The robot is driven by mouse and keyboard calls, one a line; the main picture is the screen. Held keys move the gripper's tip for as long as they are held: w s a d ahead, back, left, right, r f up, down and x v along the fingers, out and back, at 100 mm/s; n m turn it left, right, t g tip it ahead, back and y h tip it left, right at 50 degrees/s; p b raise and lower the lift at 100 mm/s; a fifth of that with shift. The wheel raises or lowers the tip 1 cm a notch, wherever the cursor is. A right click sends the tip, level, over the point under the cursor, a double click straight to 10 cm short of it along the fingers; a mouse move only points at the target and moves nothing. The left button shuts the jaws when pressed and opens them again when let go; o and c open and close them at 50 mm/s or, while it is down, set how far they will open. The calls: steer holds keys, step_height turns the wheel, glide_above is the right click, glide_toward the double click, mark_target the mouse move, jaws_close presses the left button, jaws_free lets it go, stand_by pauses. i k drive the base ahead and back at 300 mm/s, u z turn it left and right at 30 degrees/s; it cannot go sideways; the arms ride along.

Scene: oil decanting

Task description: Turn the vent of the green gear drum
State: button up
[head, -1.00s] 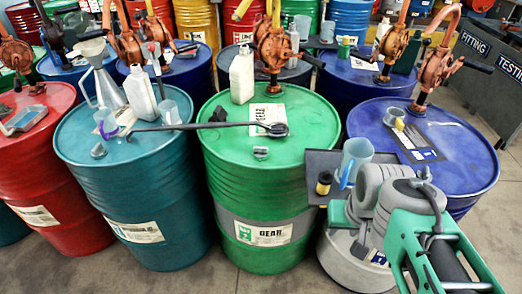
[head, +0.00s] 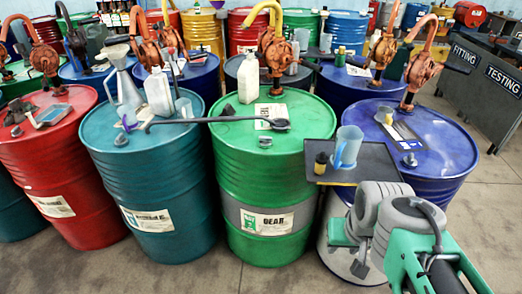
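The green gear drum (head: 263,190) stands upright in the front middle, with a white "GEAR" label on its side. Its vent looks to be the small grey cap (head: 265,142) near the front of the lid. A dark long-handled tool (head: 200,120) lies across this lid and the teal drum's lid. My gripper (head: 348,250) is at the lower right, right of the green drum and lower than its lid, well apart from the vent. Its two fingers look spread, with nothing between them.
A dark tray (head: 375,165) with a clear jug (head: 346,147) and a small yellow-and-black bottle (head: 320,163) lies between the green drum and the blue drum (head: 425,150). A white bottle (head: 248,78) and an orange pump (head: 276,55) stand at the green lid's back.

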mark_target(266, 140)
steer(key=u, duration=0.35)
steer(key=i, duration=1.2)
steer(key=u, duration=0.3)
